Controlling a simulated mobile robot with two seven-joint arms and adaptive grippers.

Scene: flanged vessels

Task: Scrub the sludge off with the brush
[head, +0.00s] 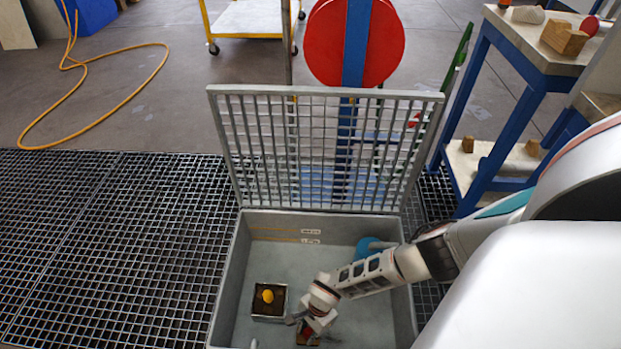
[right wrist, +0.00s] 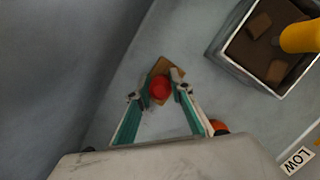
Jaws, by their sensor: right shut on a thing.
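My right gripper (head: 312,328) reaches low into an open grey pit (head: 236,290). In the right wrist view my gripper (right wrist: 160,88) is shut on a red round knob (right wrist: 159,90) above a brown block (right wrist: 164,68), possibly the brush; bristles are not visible. The block is close to the pit floor; contact cannot be told. A small square metal box (head: 268,316) stands to its left in the head view, with dark brown matter (head: 261,308), perhaps sludge, and a yellow knob (head: 267,296). The right wrist view shows lighter brown lumps (right wrist: 259,26) inside the box. My left gripper is not in view.
A grated lid (head: 322,93) stands raised at the pit's back edge. A blue rounded thing (head: 366,247) lies at the pit's back right, partly behind my arm. A blue-legged workbench (head: 497,75) stands right. The pit floor's middle is clear.

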